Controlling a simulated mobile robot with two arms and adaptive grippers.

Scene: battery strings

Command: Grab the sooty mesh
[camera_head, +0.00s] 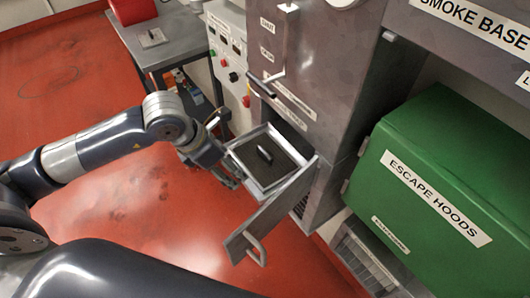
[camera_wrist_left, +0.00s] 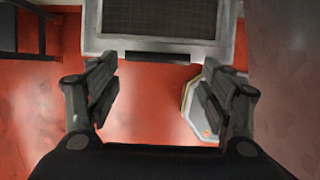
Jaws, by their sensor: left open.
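The sooty mesh (camera_head: 279,170) is a dark square panel in a pale metal frame (camera_head: 247,160), pulled out of a grey cabinet at knee-high opening. A small black handle-like piece (camera_head: 265,154) stands on the panel. In the left wrist view the dark grid (camera_wrist_left: 165,18) and the frame's near edge (camera_wrist_left: 165,48) show at the top. My left gripper (camera_head: 232,176) is at the frame's left side; in the wrist view (camera_wrist_left: 160,72) its two fingers are wide apart, with nothing between them, just short of the frame. My right gripper is not in view.
An open hatch door (camera_head: 265,215) with a handle hangs in front of the cabinet (camera_head: 310,60). A green box labelled escape hoods (camera_head: 430,180) is at the right. A grey table (camera_head: 165,50) with a red bin (camera_head: 132,10) stands behind. Red floor is clear at left.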

